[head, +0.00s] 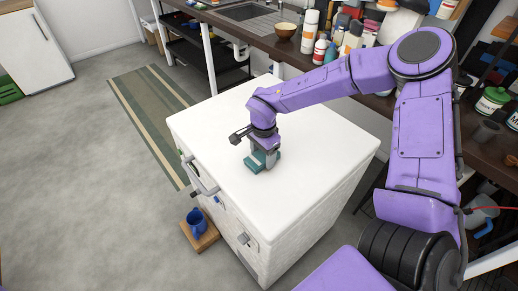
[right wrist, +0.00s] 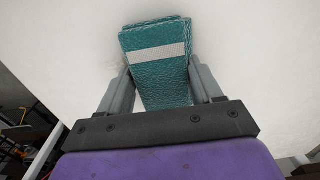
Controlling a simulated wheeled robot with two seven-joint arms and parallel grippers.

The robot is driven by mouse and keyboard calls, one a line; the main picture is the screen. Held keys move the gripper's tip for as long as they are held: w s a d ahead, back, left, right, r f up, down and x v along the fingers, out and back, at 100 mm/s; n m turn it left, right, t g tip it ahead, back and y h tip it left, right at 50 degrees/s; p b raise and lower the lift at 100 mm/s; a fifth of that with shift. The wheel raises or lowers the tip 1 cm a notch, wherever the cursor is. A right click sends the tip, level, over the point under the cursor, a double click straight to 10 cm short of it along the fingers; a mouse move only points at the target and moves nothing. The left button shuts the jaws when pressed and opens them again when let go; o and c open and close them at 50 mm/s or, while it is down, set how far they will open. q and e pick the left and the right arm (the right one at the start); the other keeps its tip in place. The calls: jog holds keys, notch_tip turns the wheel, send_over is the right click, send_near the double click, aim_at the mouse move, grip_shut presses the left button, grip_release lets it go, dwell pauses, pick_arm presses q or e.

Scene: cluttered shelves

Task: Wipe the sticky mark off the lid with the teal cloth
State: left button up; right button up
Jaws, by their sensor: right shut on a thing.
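The teal cloth (head: 268,158) is a folded pad standing at the white lid's surface, near the middle of its left part. It also shows in the right wrist view (right wrist: 160,80), with a pale band across it. My right gripper (head: 262,152) is shut on the cloth, with one finger on either side of it in the right wrist view (right wrist: 162,88). The white lid (head: 310,145) is the broad top of a chest-like appliance. I see no clear sticky mark on it; my gripper and the cloth hide part of the lid. My left gripper is not in view.
A dark counter with a sink (head: 250,12), a wooden bowl (head: 285,31) and several bottles runs behind the lid. A blue mug (head: 196,218) stands on a wooden board (head: 202,239) on the floor at the front left. Most of the lid is bare.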

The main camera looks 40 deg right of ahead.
aim_at(276, 173)
jog(key=shift+s+f, duration=0.1)
jog(key=shift+s, duration=0.9)
jog(key=shift+s+d+p, duration=0.1)
jog(key=shift+s+p, duration=0.85)
jog(key=shift+p, duration=0.15)
jog(key=shift+s+d, duration=0.1)
jog(key=shift+s, duration=0.35)
jog(key=shift+s+r+p, duration=0.2)
jog(key=shift+s+p, duration=0.35)
jog(key=shift+p, duration=0.15)
jog(key=shift+s+p, duration=0.45)
jog(key=shift+s, duration=0.2)
jog(key=shift+d+f, duration=0.1)
jog(key=shift+d, duration=0.05)
jog(key=shift+w, duration=0.55)
jog(key=shift+w+a+b, duration=0.2)
jog(key=shift+w+b, duration=0.05)
jog(key=shift+w, duration=1.55)
jog(key=shift+w+a+b, duration=0.2)
jog(key=shift+w, duration=1.6)
jog(key=shift+w+a+b, duration=0.1)
jog(key=shift+w+b, duration=0.25)
jog(key=shift+w, duration=0.9)
